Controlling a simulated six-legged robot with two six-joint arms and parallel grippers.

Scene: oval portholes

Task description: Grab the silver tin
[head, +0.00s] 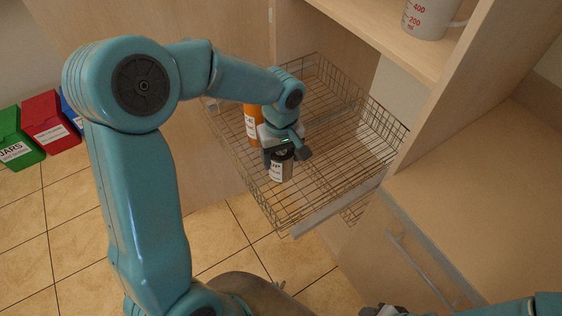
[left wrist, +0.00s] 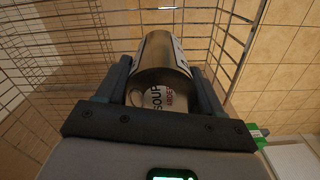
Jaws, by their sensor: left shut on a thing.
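The silver tin (head: 281,169) has a white label and stands about upright within the pulled-out wire basket (head: 340,150). My left gripper (head: 286,153) is above it and shut on it. In the left wrist view the tin (left wrist: 166,62) lies between the two dark fingers, with a label reading SOUP. I cannot tell whether its base touches the basket floor. What seems to be my right gripper (head: 385,311) is cut off at the bottom edge, so its jaws cannot be made out.
An orange container (head: 251,125) stands just left of the tin in the basket. A measuring jug (head: 430,18) sits on the shelf above. A wooden counter (head: 480,200) is at right. Green (head: 19,140) and red (head: 50,122) boxes stand at far left. The basket's right part is empty.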

